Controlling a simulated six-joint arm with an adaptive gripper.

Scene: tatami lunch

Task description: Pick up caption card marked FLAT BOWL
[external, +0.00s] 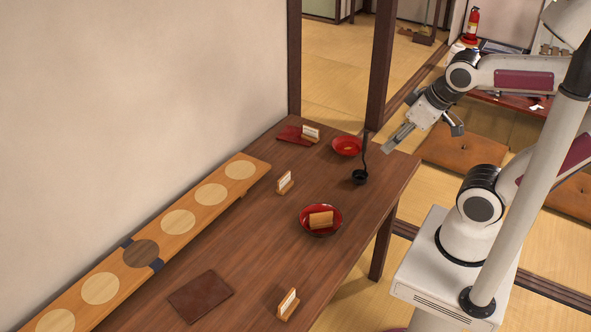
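Three small white caption cards in wooden holders stand on the dark wooden table (240,240). One card (310,130) is at the far end, by a red mat. Another card (285,181) is near the table's middle. A third card (288,302) is at the near end. Their lettering is too small to read, so I cannot tell which says FLAT BOWL. My gripper (424,137) is raised at the far right end of the table, right of the ladle. Its fingers are spread and nothing is between them.
A red bowl (336,229) holds a tan block. A smaller red bowl (347,140) and a black upright ladle (360,178) stand near my gripper. The red mat (289,135) and a dark brown mat (201,296) lie flat. A raised board (205,212) with round discs runs along the wall.

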